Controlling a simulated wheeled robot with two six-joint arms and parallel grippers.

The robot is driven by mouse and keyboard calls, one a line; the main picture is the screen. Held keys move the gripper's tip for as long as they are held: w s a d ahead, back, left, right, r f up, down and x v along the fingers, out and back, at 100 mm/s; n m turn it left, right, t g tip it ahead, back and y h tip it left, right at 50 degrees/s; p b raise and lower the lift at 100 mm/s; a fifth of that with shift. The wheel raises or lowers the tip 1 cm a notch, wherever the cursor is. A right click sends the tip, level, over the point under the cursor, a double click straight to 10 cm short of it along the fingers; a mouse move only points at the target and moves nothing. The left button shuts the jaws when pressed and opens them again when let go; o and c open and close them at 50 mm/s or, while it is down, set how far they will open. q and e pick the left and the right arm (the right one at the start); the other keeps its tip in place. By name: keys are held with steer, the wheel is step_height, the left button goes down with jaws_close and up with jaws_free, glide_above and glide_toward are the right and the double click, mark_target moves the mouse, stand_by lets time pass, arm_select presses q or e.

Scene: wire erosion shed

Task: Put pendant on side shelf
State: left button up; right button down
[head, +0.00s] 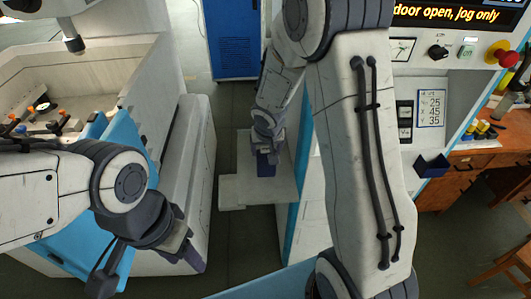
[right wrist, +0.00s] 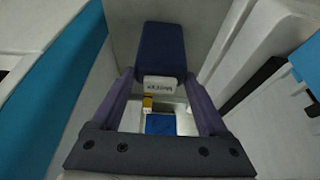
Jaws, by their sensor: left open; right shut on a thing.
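The pendant (right wrist: 160,124) has a blue screen, a yellow part and a white label, with a dark navy block (right wrist: 163,48) beyond. My right gripper (right wrist: 160,85) is shut on it, one finger on each side. In the head view my right gripper (head: 267,138) hangs low between the machines, with the navy part (head: 265,165) below it. A pale stepped ledge (head: 232,190) lies beneath; I cannot tell whether it is the side shelf or whether the pendant touches it. My left gripper (head: 148,266) is open and empty at lower left.
A white machine casing (head: 190,170) stands left of the aisle, and a white and blue machine (head: 315,185) stands right. A blue cabinet (head: 234,45) is at the back. A wooden desk (head: 485,162) is at far right. Dark floor shows between the machines.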

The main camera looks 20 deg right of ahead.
steer(key=shift+r, duration=0.1)
steer(key=shift+a, duration=0.1)
steer(key=shift+f, duration=0.2)
jaws_free()
steer(key=shift+r, duration=0.1)
